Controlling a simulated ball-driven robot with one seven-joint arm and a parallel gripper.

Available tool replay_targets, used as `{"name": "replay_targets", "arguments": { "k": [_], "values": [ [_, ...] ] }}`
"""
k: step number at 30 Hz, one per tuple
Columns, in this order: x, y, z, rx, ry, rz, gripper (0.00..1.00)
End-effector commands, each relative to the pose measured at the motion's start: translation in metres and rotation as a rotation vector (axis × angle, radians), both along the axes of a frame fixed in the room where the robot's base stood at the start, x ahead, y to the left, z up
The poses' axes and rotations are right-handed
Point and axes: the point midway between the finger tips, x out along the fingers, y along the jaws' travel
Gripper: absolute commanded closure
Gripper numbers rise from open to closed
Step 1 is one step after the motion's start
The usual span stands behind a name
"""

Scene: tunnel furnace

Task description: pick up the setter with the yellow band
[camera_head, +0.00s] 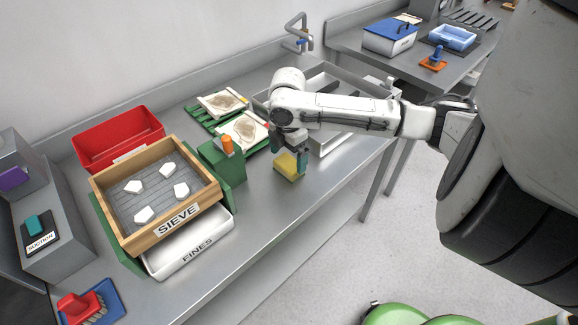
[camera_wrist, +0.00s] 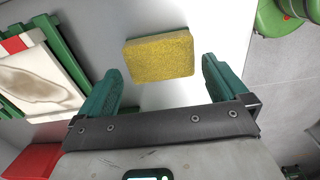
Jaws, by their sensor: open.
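Two cream setters with brown stains lie on green slatted racks at the back of the bench, a far one (camera_head: 222,103) and a nearer one (camera_head: 243,131). In the wrist view a setter (camera_wrist: 38,80) at the left has a red band at its corner. I cannot make out a yellow band on either setter. My gripper (camera_head: 289,158) is open and empty, pointing down over a yellow sponge (camera_head: 289,167), right of the nearer setter. In the wrist view the sponge (camera_wrist: 160,55) shows between the green fingers, with gaps on both sides.
A green block with an orange top (camera_head: 224,160) stands left of my gripper. Further left are a wooden sieve (camera_head: 176,226), a white fines tray (camera_head: 190,249) and a red bin (camera_head: 118,138). A sink (camera_head: 345,134) lies behind my arm.

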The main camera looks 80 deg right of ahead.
Motion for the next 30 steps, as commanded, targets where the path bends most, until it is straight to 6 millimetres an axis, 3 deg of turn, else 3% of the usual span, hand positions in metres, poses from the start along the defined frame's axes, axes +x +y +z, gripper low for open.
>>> {"name": "replay_targets", "arguments": {
  "k": [7,16,27,30],
  "values": [
    [-0.002,-0.002,-0.031,0.001,-0.001,-0.002,0.0],
    [-0.002,-0.001,-0.037,0.001,-0.001,0.0,0.0],
    [-0.002,-0.001,-0.036,0.0,-0.001,0.0,0.34],
    [-0.002,-0.001,-0.036,0.0,-0.001,0.0,0.34]
  ]
}}
